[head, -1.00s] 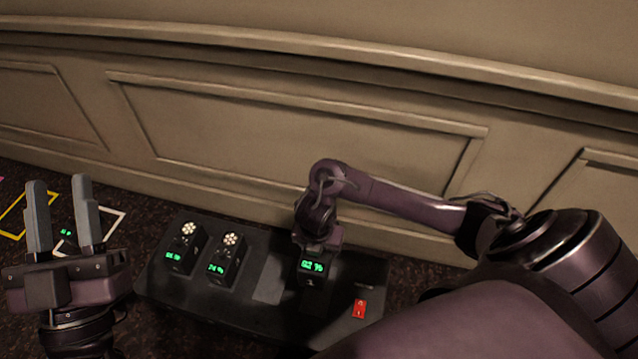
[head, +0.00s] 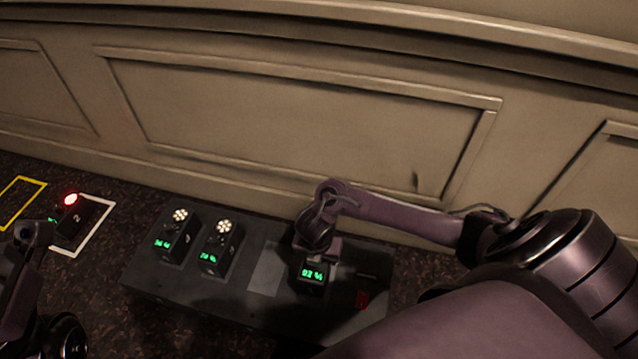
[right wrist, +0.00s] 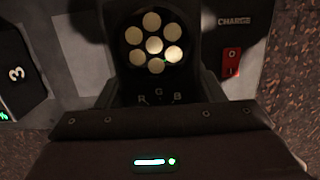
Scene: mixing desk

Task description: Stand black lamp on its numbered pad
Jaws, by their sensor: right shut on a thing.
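A black lamp (head: 73,226) with a red light stands inside a white-outlined pad (head: 101,232) on the floor at the left. Another black lamp (head: 313,275), with a green display reading 02 %, is at the right of the dark charging station (head: 190,289). My right gripper (head: 316,252) is shut on it. The right wrist view shows this lamp's round cluster of pale bulbs (right wrist: 154,45) and the letters R, G, B. My left gripper (head: 30,235) is partly in view at the left edge; its fingers cannot be made out.
Two more black lamps, one at the left (head: 175,238) and one in the middle (head: 220,247), stand on the station with green displays. A grey empty patch (head: 266,270) lies beside them. A red switch (right wrist: 232,63) is near the word CHARGE. A yellow-outlined pad (head: 20,200) is far left.

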